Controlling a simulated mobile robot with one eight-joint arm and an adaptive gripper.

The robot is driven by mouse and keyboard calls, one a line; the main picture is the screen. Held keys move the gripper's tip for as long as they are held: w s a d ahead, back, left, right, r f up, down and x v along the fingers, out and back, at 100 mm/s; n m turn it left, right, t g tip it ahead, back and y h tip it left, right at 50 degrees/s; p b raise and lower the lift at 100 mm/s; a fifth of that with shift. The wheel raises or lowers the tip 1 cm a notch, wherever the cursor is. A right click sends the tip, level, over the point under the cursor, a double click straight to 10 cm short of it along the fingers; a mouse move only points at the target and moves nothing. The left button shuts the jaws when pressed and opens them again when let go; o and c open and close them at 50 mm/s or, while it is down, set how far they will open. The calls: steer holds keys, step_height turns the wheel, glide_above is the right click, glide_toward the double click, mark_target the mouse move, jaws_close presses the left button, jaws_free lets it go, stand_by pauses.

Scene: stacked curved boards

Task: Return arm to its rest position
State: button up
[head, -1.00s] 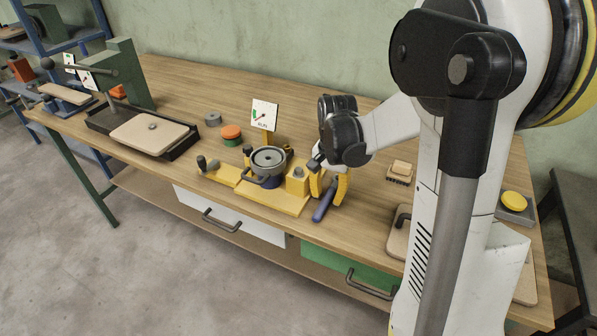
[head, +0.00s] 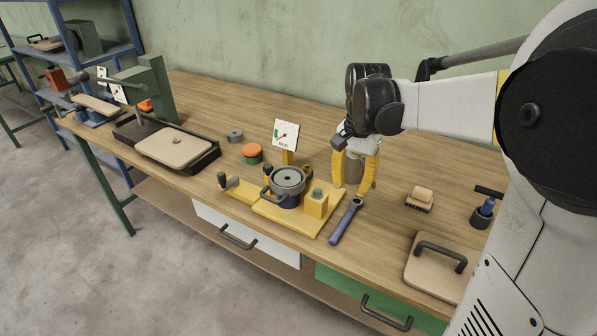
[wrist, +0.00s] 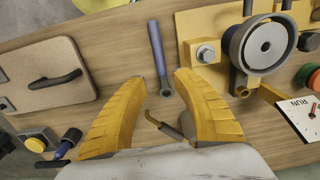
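My gripper (head: 356,172) is above the wooden bench, right of the yellow fixture. Its two yellow fingers point down and stand apart. The wrist view shows the open fingers (wrist: 158,84) with a clear gap between their tips. A blue-handled tool (head: 345,222) lies on the bench in front of the gripper; it also shows in the wrist view (wrist: 157,48), beyond the fingertips and not gripped. A grey cylinder (head: 354,170) shows between the fingers in the head view. My white arm reaches in from the right.
The yellow fixture (head: 268,208) holds a round grey part (head: 289,179), with a dial sign (head: 285,134) behind. A handled board (head: 415,262), a brush-like block (head: 420,197) and a blue-topped item (head: 484,212) are to the right. A black tray (head: 205,160) is left.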

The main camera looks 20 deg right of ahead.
steer(key=s+a+r+n+t, duration=0.1)
steer(key=s+a+n+t, duration=0.6)
steer(key=s+a+n, duration=0.3)
steer(key=s+a, duration=0.2)
steer(key=a, duration=0.2)
steer(key=shift+r, duration=0.25)
steer(key=shift+a, duration=0.1)
